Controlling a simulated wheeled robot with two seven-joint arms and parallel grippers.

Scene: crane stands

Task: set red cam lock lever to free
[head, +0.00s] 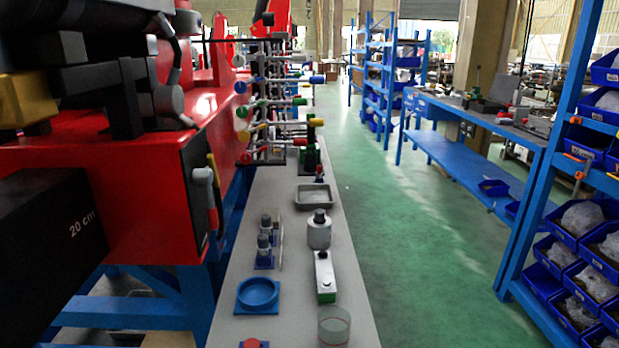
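A rack of colour-tipped levers (272,110) stands at the far end of the narrow grey bench, beside the red machine. Its levers stick out sideways in several rows, with blue, green, yellow and red ends. The lowest row has a red round end (246,157) at its left and a red tip (300,142) at its right. Neither of my grippers is in view.
The red machine (130,215) and a black box (50,255) fill the left. The green aisle floor (400,240) is clear.

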